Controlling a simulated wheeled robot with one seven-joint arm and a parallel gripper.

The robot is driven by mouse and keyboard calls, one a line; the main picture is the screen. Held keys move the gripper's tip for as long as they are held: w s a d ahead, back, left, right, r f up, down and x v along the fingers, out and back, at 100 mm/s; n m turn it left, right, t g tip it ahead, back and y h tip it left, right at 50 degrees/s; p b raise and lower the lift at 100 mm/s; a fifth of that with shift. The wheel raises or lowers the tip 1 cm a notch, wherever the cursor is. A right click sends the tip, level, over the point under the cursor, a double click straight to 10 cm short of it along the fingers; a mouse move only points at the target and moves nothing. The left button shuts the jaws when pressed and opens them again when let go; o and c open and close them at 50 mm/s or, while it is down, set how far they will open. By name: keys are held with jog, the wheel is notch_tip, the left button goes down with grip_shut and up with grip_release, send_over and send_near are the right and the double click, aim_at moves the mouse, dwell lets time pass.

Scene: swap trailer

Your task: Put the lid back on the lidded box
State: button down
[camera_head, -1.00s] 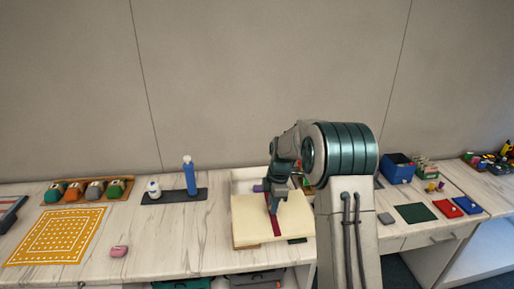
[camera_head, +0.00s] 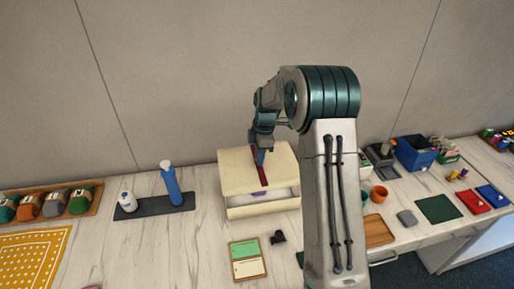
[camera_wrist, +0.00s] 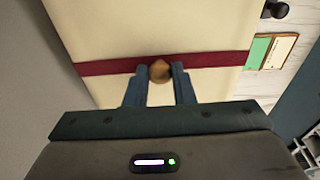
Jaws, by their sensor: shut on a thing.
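The lid (camera_head: 235,172) is a cream panel with a dark red stripe. My gripper (camera_head: 261,156) is above it, shut on its small wooden knob (camera_wrist: 160,71), which shows between the blue fingers in the wrist view. The lidded box (camera_head: 262,211) is cream and stands on the counter under the lid. The lid covers the back and left of the box. A gap at the front right shows part of the pale inside, so the lid is not flush there. The box's back side is hidden by the lid.
A green and cream card (camera_head: 247,259) and a small black object (camera_head: 278,237) lie in front of the box. My arm hides the counter right of the box.

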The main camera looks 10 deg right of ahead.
aim_at(260, 169)
jog(key=shift+s+f, duration=0.15)
jog(key=shift+f, duration=0.15)
jog(key=shift+f+b, duration=1.25)
jog(key=shift+f, duration=0.75)
jog(key=shift+f+b, duration=0.6)
jog(key=shift+f, duration=0.25)
jog(key=shift+d+f+b, duration=0.1)
jog(key=shift+f+b, duration=0.85)
jog(key=shift+b, duration=0.25)
dwell(0.7)
dwell(0.4)
jog(key=c, duration=0.7)
grip_release()
jog(key=shift+o, duration=0.2)
jog(key=shift+r, duration=0.15)
jog(key=shift+r+p, duration=2)
jog(key=shift+r, duration=1.4)
